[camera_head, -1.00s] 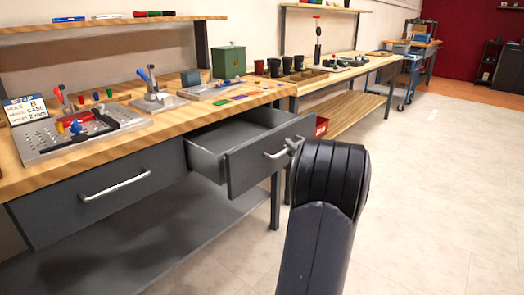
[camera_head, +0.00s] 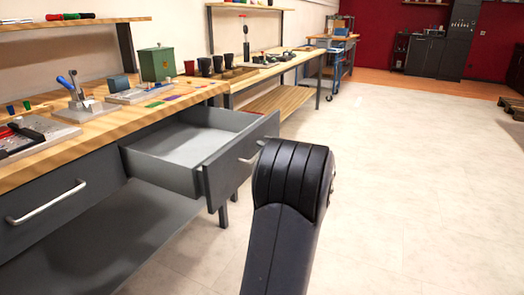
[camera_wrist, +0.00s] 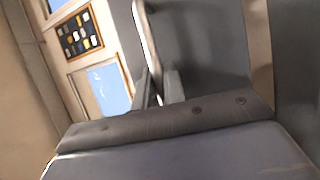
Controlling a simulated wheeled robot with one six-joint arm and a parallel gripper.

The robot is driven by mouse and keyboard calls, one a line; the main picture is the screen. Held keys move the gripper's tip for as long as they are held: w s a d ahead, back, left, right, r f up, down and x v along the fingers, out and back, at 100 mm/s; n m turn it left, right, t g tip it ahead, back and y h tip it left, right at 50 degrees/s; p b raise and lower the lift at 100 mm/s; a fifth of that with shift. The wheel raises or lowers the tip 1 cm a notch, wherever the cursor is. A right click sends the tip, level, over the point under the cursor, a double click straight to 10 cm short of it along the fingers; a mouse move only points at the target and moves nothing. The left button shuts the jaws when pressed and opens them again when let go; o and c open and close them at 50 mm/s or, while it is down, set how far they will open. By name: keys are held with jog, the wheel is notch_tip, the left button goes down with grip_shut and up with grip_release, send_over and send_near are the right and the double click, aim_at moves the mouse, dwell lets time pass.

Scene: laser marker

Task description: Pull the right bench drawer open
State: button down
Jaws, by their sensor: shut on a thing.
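The right bench drawer (camera_head: 215,158) is a grey box pulled well out from under the wooden bench top, and its empty inside shows. Its front panel also fills much of the wrist view (camera_wrist: 205,45). The silver bar handle (camera_head: 247,158) is on that front, partly hidden by my arm. My gripper (camera_wrist: 156,88) is shut on the handle, whose pale bar shows in the wrist view (camera_wrist: 147,38). In the head view my dark arm hides most of the gripper.
The left drawer (camera_head: 55,195) is closed, with its own bar handle. The bench top (camera_head: 100,122) carries a fixture plate, a clamp and a green box (camera_head: 157,64). A second bench (camera_head: 262,72) stands beyond. The pale floor (camera_head: 410,190) to the right is clear.

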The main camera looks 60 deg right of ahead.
jog(key=c, duration=1.8)
grip_release()
jog(key=shift+s, duration=0.1)
jog(key=p+v, duration=0.2)
jog(key=v, duration=0.8)
jog(key=shift+s+a+f, duration=0.15)
jog(key=shift+s+f, duration=0.05)
jog(key=shift+s, duration=0.05)
jog(key=shift+b+x, duration=1)
jog(key=shift+x, duration=4.5)
jog(key=shift+r, duration=0.2)
